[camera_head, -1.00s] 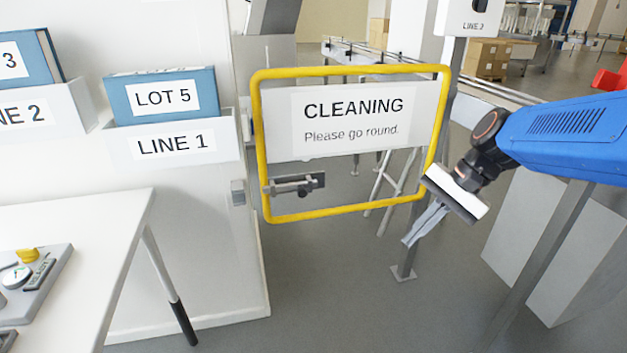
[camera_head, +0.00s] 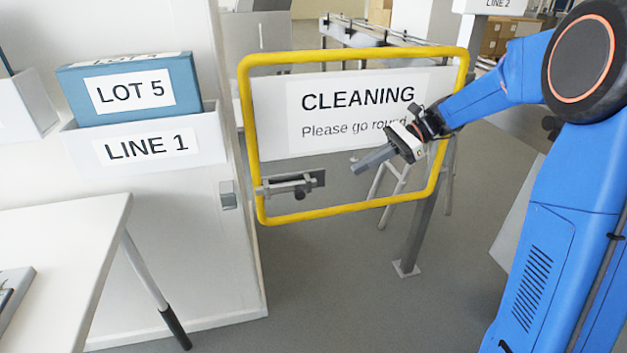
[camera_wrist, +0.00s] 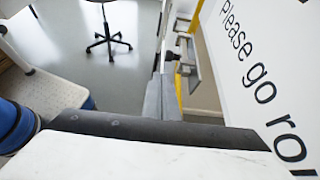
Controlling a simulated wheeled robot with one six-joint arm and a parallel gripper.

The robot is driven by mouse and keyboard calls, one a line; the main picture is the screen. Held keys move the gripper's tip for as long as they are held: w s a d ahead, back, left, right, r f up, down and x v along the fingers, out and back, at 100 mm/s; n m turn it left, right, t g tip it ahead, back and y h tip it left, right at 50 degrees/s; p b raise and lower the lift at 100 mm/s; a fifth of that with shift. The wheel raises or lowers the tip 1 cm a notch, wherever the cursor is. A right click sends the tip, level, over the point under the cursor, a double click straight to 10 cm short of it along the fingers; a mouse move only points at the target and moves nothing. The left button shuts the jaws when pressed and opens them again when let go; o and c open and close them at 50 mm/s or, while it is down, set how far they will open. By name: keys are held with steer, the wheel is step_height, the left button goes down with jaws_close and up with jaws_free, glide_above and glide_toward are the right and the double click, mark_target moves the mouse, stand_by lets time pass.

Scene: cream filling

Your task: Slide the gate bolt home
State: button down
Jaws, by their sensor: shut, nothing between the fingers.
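The yellow-framed gate (camera_head: 352,209) with the "CLEANING" sign stands by the white wall. Its bolt (camera_head: 290,184), a grey bar with a dark knob on a dark plate, sits at the gate's lower left. The catch (camera_head: 228,194), a small grey block, is on the wall to the left of the bolt, with a gap showing between them. My gripper (camera_head: 358,168) is shut and empty, to the right of the bolt and apart from it. In the wrist view, my gripper's fingers (camera_wrist: 162,98) point toward the bolt knob (camera_wrist: 172,56) beyond them.
A white table (camera_head: 62,238) stands at the left. The LINE 1 holder (camera_head: 85,143) with a blue LOT 5 box (camera_head: 185,85) is on the wall. The gate post (camera_head: 414,238) stands at the right. The floor before the gate is clear.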

steer(key=shift+w+a+f, duration=0.1)
steer(key=shift+w+a, duration=0.05)
steer(key=shift+w, duration=0.45)
steer(key=shift+w+a, duration=0.15)
steer(key=shift+w, duration=0.45)
glide_toward(290, 189)
steer(key=s+f, duration=0.1)
steer(key=s, duration=0.1)
steer(key=s+a+f, duration=0.1)
steer(key=shift+s+f, duration=0.2)
steer(key=shift+s, duration=0.2)
steer(key=shift+a, duration=0.1)
steer(key=a, duration=0.2)
steer(key=s+a, duration=0.1)
steer(key=a, duration=0.1)
steer(key=s+a, duration=0.1)
steer(key=a, duration=0.2)
steer(key=shift+r, duration=0.1)
